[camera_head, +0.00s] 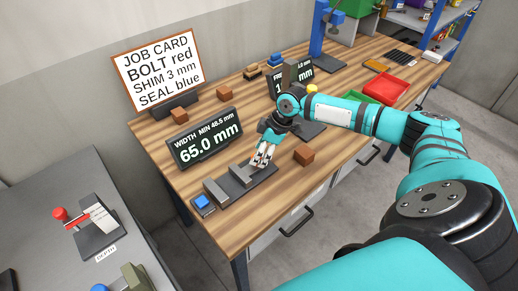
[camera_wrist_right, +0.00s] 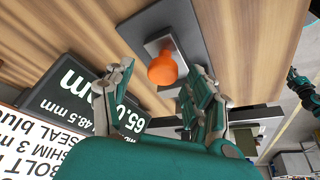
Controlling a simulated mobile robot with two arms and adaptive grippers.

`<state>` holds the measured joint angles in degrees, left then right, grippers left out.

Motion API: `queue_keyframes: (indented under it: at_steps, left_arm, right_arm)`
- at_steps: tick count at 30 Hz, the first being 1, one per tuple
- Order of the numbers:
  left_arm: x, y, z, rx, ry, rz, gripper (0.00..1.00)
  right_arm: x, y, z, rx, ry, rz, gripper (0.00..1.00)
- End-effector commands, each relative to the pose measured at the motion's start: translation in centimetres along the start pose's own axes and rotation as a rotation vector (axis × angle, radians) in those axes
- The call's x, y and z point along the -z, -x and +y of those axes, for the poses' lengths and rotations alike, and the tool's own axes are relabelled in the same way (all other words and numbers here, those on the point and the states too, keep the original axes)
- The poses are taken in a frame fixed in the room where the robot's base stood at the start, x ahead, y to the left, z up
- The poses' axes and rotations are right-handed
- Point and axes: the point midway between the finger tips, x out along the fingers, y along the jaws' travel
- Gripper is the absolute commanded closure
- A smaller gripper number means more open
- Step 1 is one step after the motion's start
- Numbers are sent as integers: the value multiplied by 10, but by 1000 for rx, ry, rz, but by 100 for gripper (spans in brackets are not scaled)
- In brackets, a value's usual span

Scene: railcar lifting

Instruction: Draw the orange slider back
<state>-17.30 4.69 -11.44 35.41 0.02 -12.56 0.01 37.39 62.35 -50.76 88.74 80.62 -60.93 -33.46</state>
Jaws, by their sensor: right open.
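The orange slider knob (camera_wrist_right: 162,68) shows in the wrist view, on a grey block (camera_wrist_right: 160,45) over a dark base plate (camera_wrist_right: 185,25). In the head view the knob is hidden by my right gripper (camera_head: 262,157), while the base plate (camera_head: 232,195) and its grey blocks show. My right gripper is open, pointing down at the far end of the plate. In the wrist view the knob appears between its two spread fingers, with space on both sides; contact cannot be seen. The width display (camera_head: 206,141) behind the plate reads 65.0 mm. My left gripper is not seen.
A blue button box (camera_head: 203,204) sits at the plate's near end. A brown cube (camera_head: 304,154) stands right of the gripper. A second display (camera_head: 300,76) and a job card (camera_head: 157,71) stand behind. Red (camera_head: 385,86) and green trays lie farther right.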

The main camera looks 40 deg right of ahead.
Motion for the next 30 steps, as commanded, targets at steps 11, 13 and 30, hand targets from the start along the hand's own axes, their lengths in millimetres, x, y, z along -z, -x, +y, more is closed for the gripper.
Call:
queue_keyframes:
  at_steps: [11,13,30]
  left_arm:
    - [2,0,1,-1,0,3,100]
    - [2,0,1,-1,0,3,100]
    - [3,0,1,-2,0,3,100]
  right_arm:
    - [-2,78,2,-3,-1,-2,44]
    - [-2,89,1,-4,0,-2,44]
    - [-2,109,1,-1,-1,-1,44]
